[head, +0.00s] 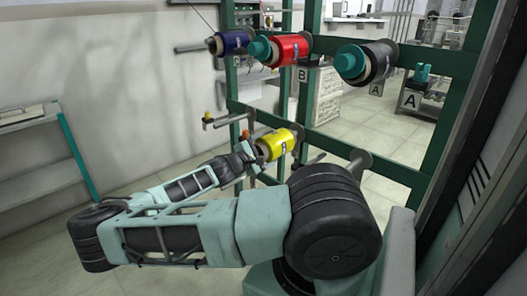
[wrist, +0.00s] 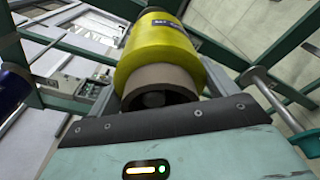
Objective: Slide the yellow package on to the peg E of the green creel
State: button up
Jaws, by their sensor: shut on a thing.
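The yellow package (head: 271,146) is a yellow spool on a brown core, held tilted at the lower row of the green creel (head: 292,111). My gripper (head: 246,152) is shut on its near end. In the wrist view the yellow package (wrist: 160,47) points away from me, with the open core end between the fingers of my gripper (wrist: 165,92). A grey disc shows just behind the package's far end in the head view. I cannot tell whether a peg is inside the core. No letter E is readable; the package hides part of the lower row.
The upper row carries a blue package (head: 231,42), a red package (head: 287,49) and a black package (head: 377,61). A bare lower peg with a disc (head: 359,161) is to the right, partly behind my arm. A metal arm (head: 229,120) sticks out at left. A shelf (head: 38,160) stands far left.

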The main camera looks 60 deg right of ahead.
jog(key=shift+x, duration=1.4)
jog(key=shift+s+r, duration=0.15)
jog(key=shift+r, duration=0.05)
jog(key=shift+s+d+r+p, duration=0.2)
jog(key=shift+d+p, duration=0.1)
jog(key=shift+p, duration=0.15)
jog(key=shift+f+b, duration=0.3)
jog(key=shift+f, duration=0.5)
jog(key=o, duration=1)
jog(key=shift+f, duration=0.1)
jog(key=shift+a, duration=0.1)
jog(key=shift+w+a+f, duration=0.1)
jog(key=shift+a+f, duration=0.05)
jog(key=shift+a, duration=0.25)
jog(key=v, duration=0.5)
jog(key=b+v, duration=0.1)
jog(key=v, duration=0.5)
jog(key=r+b+v, duration=0.1)
jog(key=v, duration=0.5)
jog(key=shift+w+a+r, duration=0.1)
jog(key=shift+a+r, duration=0.05)
